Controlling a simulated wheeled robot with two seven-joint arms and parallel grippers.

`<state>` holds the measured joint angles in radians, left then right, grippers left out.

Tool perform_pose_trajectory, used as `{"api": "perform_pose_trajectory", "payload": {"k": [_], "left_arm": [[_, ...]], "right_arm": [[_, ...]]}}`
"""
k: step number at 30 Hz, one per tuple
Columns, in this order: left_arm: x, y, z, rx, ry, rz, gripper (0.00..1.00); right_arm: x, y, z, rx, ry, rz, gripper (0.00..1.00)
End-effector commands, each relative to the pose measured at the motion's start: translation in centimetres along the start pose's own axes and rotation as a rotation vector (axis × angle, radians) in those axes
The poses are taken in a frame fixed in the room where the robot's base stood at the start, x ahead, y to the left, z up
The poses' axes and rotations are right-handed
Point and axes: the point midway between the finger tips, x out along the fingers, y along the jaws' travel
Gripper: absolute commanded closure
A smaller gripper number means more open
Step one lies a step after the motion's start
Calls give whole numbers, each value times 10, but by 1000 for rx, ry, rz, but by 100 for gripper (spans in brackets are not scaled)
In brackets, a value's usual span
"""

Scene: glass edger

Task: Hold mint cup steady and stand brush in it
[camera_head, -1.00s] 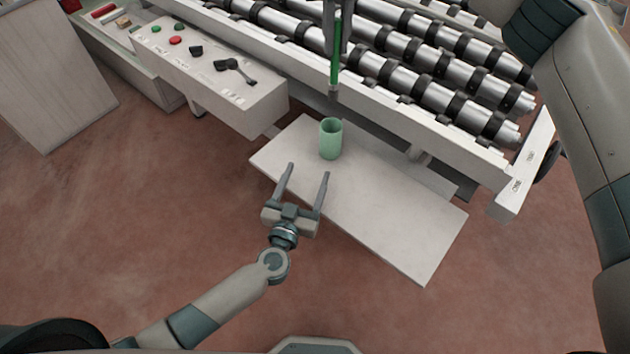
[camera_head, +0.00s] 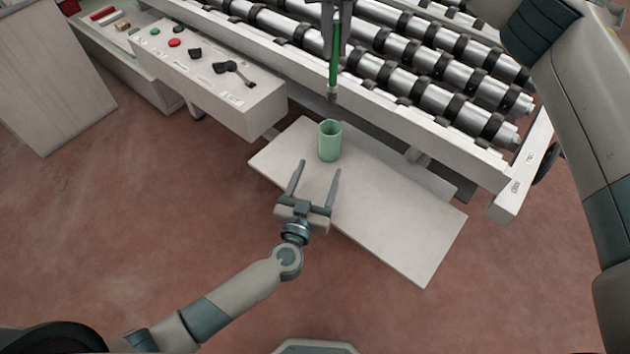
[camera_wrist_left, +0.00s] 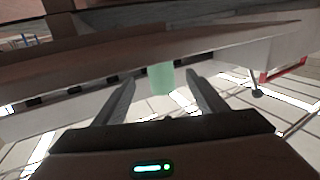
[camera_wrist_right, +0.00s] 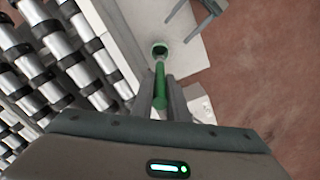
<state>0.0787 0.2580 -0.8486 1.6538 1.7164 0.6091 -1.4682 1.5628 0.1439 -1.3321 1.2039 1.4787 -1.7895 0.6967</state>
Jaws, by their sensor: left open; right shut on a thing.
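The mint cup (camera_head: 329,141) stands upright on the white shelf, its open mouth up. It also shows in the left wrist view (camera_wrist_left: 160,78), between and beyond the fingers, and in the right wrist view (camera_wrist_right: 159,49). My left gripper (camera_head: 318,168) is open, just in front of the cup, its fingers pointing at it without closing on it. My right gripper (camera_head: 337,8) is shut on the green brush (camera_head: 334,52). The brush hangs roughly upright above and behind the cup in the head view, its tip (camera_head: 332,93) clear of the rim.
The white shelf (camera_head: 400,235) has free room to the right of the cup. Behind it runs the machine's rail (camera_head: 420,135) with rollers (camera_head: 385,72). A control box (camera_head: 215,75) with knobs and buttons stands at the left.

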Motion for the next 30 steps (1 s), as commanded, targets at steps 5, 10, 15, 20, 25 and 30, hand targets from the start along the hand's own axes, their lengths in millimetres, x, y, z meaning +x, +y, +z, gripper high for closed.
{"api": "perform_pose_trajectory", "payload": {"k": [5,10,15,20,25,30], "left_arm": [[29,1,-1,2,3,1,35],[56,1,-1,1,1,1,35],[77,1,0,1,1,1,35],[88,0,0,1,0,0,35],[91,0,0,1,-1,0,35],[91,0,0,0,0,0,35]], "right_arm": [[0,0,0,0,0,0,100],[0,0,0,0,0,0,100],[0,0,0,0,0,0,100],[0,0,0,0,0,0,100],[0,0,0,0,0,0,100],[0,0,0,0,0,0,100]]}}
